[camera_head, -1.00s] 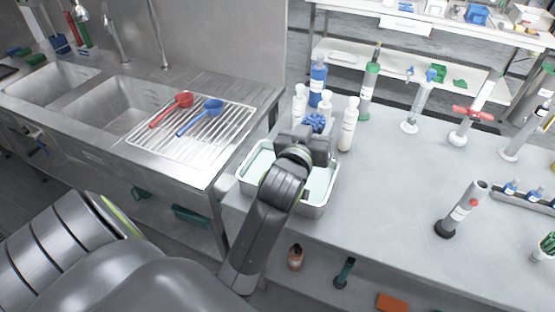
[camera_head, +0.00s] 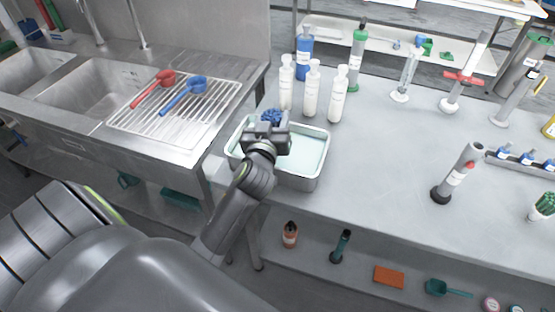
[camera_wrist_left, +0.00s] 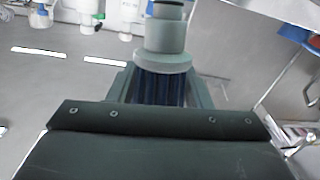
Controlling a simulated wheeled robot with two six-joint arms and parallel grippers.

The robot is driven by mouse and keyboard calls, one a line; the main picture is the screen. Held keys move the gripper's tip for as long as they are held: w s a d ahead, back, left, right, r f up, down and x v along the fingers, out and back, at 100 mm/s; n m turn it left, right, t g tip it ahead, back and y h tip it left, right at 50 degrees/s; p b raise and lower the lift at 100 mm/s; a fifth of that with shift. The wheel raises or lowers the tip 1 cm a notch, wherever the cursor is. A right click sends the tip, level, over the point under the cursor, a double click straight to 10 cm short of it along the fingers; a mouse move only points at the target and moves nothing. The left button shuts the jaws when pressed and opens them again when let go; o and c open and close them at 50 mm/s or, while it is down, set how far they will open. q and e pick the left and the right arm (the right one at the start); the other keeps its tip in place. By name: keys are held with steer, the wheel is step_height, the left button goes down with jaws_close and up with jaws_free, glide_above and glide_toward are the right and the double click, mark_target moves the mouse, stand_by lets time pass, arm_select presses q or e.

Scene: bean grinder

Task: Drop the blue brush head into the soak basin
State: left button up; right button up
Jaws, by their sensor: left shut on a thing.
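The blue brush head (camera_head: 271,115) is held in my left gripper (camera_head: 269,127), whose arm comes in from the left. In the left wrist view, dark blue bristles (camera_wrist_left: 158,88) show between the fingers, under a grey round cap. The soak basin (camera_head: 309,184) is a metal tray of pale green liquid at the left end of the grey bench. The gripper and brush head appear over the basin's left back part; their height above the liquid is hard to tell. The gripper and arm hide part of the basin. My right gripper is not in view.
Several white bottles (camera_head: 311,90) and a blue bottle (camera_head: 304,55) stand just behind the basin. A sink unit with a drying rack (camera_head: 203,115) holding red and blue scoops is at left. A dark-based cylinder (camera_head: 455,175) stands at right. The bench middle is clear.

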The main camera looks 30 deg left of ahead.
arm_select(q)
steer(key=shift+f, duration=0.65)
steer(key=o, duration=1)
steer(key=shift+o, duration=0.2)
